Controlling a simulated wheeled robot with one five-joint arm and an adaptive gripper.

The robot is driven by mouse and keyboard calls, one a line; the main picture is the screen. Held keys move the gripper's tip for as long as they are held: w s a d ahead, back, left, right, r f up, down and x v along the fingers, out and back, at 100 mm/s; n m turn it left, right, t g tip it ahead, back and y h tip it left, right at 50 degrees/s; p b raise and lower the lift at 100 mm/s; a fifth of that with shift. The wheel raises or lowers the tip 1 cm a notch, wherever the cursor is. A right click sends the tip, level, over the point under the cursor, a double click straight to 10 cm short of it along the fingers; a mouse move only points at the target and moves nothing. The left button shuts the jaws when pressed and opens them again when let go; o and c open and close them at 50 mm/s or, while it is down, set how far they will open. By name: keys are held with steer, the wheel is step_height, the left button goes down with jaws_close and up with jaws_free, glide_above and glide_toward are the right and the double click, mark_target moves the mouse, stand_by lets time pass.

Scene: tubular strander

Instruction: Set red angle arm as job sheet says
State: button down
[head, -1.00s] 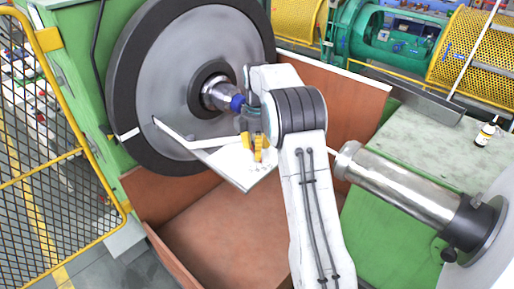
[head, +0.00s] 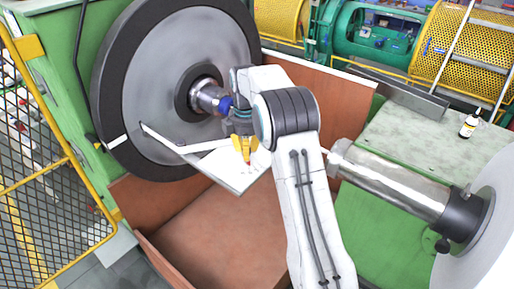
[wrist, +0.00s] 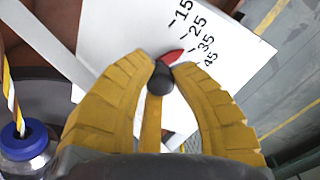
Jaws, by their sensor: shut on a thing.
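The white scale plate (wrist: 115,32) carries printed marks 15, 25, 35 and 45, and also shows in the head view (head: 238,180). The red angle arm (wrist: 173,56) shows only as a red pointed tip, close to the 35 mark. A dark round knob (wrist: 162,76) sits at the base of this tip. My gripper (wrist: 163,72) has its yellow fingers shut on the knob, over the plate. In the head view my gripper (head: 247,160) hangs over the plate in front of the big reel. Most of the arm is hidden by my fingers. No job sheet can be made out.
The big grey reel (head: 160,65) with a dark rim stands behind the plate. A blue-tipped metal shaft end (head: 212,99) is close to my wrist. A steel cylinder (head: 390,183) lies to the right.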

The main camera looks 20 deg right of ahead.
steer(key=shift+a+f+m, duration=0.1)
steer(key=shift+a+m, duration=0.15)
steer(key=shift+m, duration=0.15)
steer(key=c, duration=1.1)
jaws_free()
steer(key=shift+o, duration=0.2)
step_height(320, 180, up, 12)
steer(key=shift+s, duration=0.1)
